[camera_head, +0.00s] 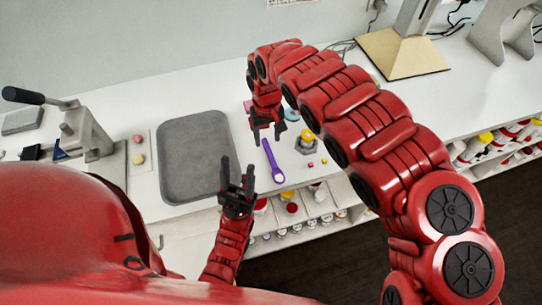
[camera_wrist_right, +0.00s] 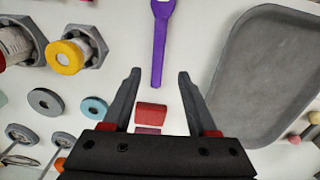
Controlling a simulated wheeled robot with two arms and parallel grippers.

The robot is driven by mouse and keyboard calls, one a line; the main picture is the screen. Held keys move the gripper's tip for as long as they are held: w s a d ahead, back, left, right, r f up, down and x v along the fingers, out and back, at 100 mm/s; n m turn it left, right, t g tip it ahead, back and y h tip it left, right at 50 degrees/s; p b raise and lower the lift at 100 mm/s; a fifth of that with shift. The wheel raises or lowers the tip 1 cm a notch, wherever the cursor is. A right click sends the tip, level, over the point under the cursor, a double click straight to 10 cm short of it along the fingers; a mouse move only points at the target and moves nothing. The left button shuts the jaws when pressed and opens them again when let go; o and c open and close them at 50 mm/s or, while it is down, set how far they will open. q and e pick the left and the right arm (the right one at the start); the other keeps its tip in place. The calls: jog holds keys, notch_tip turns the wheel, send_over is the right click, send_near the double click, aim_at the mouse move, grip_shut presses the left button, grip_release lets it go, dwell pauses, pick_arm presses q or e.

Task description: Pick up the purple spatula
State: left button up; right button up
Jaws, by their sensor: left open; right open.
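The purple spatula (camera_head: 269,156) lies on the white counter, to the right of the grey tray. Its handle end points toward my right gripper (camera_head: 268,136), and its wider end lies toward the counter's front edge. In the right wrist view the spatula (camera_wrist_right: 159,45) runs up from between the fingertips of my right gripper (camera_wrist_right: 158,75); its far end is cut off at the top. My right gripper is open and empty, above the handle end. My left gripper (camera_head: 237,168) is open and empty, near the tray's front right corner.
The grey tray (camera_head: 180,190) lies left of the spatula. A red block (camera_wrist_right: 151,110) shows between my right fingers. A yellow-topped fitting (camera_wrist_right: 66,57), a blue ring (camera_wrist_right: 94,108) and a grey ring (camera_wrist_right: 44,101) lie nearby. A press (camera_head: 85,135) stands at the left.

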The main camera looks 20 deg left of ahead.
aim_at(269, 150)
jog(key=shift+f, duration=0.2)
jog(key=shift+w+f+p, duration=0.1)
jog(key=shift+f+p, duration=0.35)
jog(key=shift+p, duration=0.05)
notch_tip(269, 150, down, 3)
jog(key=shift+p, duration=0.75)
jog(key=shift+w+f, duration=0.15)
jog(key=shift+f, duration=0.55)
jog(key=shift+d, duration=0.1)
grip_shut()
